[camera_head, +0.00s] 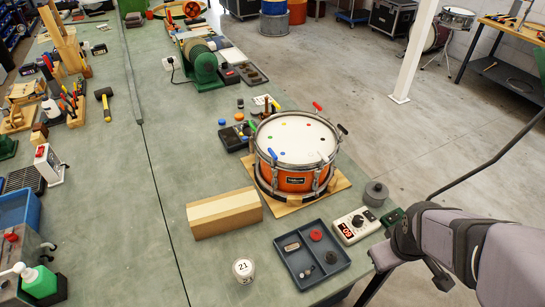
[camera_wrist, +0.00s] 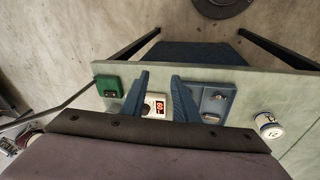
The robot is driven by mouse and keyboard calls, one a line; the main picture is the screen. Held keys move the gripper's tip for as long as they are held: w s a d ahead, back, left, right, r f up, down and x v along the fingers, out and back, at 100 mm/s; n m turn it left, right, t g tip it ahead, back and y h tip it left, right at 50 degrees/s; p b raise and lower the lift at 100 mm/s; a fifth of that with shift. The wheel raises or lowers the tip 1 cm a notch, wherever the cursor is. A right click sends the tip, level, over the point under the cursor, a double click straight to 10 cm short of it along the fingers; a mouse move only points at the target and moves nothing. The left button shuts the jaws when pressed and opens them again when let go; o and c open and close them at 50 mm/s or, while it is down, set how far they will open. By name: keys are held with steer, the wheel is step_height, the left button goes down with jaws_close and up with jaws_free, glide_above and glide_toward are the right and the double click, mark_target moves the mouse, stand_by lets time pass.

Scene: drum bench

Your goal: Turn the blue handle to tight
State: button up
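The blue handle (camera_head: 272,154) is on the front left of the rim of the orange drum (camera_head: 294,182), which has a white head. The drum stands upright on a wooden board (camera_head: 333,187). Other handles round the rim include a red handle (camera_head: 317,106), a green handle (camera_head: 253,126) and a black handle (camera_head: 342,129). My gripper (camera_wrist: 160,78) is open in the wrist view, with nothing between its two blue fingers. It is away from the drum, towards the bench's right edge. The blue handle does not show in the wrist view.
A wooden block (camera_head: 224,213) lies left of the drum. In front are a tray (camera_head: 290,279) with small parts, a white device with a red display (camera_head: 350,229) and a white jar (camera_head: 243,270). A grey cylinder (camera_head: 376,193) and green box (camera_wrist: 110,86) stand near the edge.

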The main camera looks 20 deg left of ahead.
steer(key=w+a+n+t+y+b, duration=0.1)
steer(key=w+a+n+t+b, duration=0.4)
steer(key=w+n, duration=0.6)
steer(key=n+t+y+b, duration=0.2)
steer(key=n+y+b, duration=0.5)
steer(key=n, duration=2)
glide_toward(274, 155)
steer(key=w+a+f+y+p, duration=0.1)
steer(key=w+f+y+p, duration=0.1)
steer(key=w+f, duration=0.1)
steer(key=shift+r+p+x, duration=0.15)
steer(key=shift+p+x, duration=0.3)
steer(key=shift+x, duration=1.45)
steer(key=shift+r+p+x, duration=0.15)
steer(key=shift+p+x, duration=0.3)
steer(key=shift+x, duration=1.45)
steer(key=shift+a, duration=0.15)
jaws_close()
